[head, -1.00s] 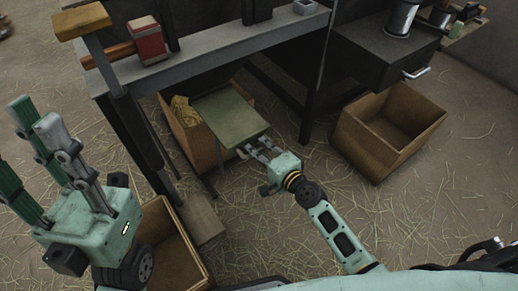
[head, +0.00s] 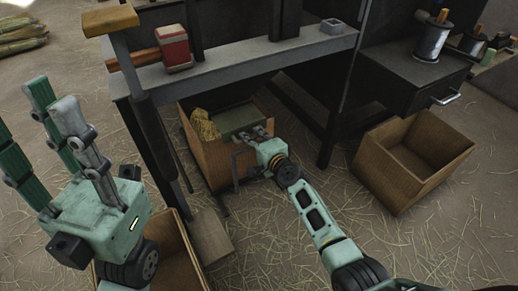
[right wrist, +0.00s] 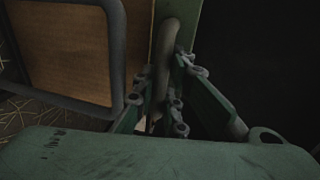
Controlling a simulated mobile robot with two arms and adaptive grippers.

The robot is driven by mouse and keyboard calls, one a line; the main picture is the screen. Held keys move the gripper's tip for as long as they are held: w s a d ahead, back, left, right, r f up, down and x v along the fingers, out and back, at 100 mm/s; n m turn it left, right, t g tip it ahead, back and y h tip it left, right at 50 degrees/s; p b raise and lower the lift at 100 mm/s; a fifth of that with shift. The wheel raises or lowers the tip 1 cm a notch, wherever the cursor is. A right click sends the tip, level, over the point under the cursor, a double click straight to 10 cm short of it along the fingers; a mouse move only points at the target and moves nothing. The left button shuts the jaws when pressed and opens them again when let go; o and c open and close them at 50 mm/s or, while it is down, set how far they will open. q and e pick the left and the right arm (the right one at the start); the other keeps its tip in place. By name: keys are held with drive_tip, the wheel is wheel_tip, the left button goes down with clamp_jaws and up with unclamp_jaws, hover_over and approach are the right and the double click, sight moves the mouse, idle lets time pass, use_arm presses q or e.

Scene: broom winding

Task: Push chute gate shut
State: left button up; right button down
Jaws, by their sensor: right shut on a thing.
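The chute gate (head: 236,117) is a flat green panel at the opening of a wooden bin (head: 214,160) under the bench. Only a shallow strip of its face shows in the head view. My right gripper (head: 262,134) is at the gate's near edge. In the right wrist view its fingers (right wrist: 160,108) close around a grey bar handle (right wrist: 167,48) beside the green panel edge (right wrist: 160,14). My left gripper (head: 58,115) is raised at the left with its fingers spread, empty and away from the gate.
Yellow straw (head: 205,126) lies in the bin. An open wooden crate (head: 432,162) stands to the right, and another box (head: 178,262) is at the lower left. The bench (head: 240,62) has dark legs near my right arm. Straw-strewn floor is open in front.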

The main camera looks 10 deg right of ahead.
drive_tip(key=shift+w+r, duration=0.15)
drive_tip(key=c, duration=1.8)
unclamp_jaws()
drive_tip(key=shift+w+a, duration=0.1)
drive_tip(key=shift+o, duration=0.2)
drive_tip(key=shift+s, duration=0.65)
drive_tip(key=v, duration=1.1)
drive_tip(key=shift+d, duration=0.25)
drive_tip(key=shift+w, duration=0.2)
